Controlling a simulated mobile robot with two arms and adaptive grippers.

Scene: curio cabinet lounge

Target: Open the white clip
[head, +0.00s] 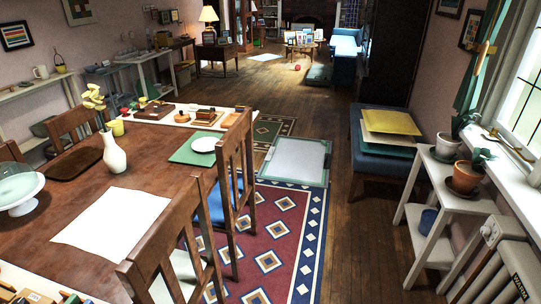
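I cannot make out a white clip anywhere in the head view; it may be hidden or too small to tell. Neither of my grippers is in view.
A wooden table (75,205) with chairs fills the left, bearing a white sheet (112,220) and white vase (114,155). A white plant stand (445,225), radiator (495,275) and blue bench (378,160) line the right. Bare floor (355,240) runs between, beside a patterned rug (270,262).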

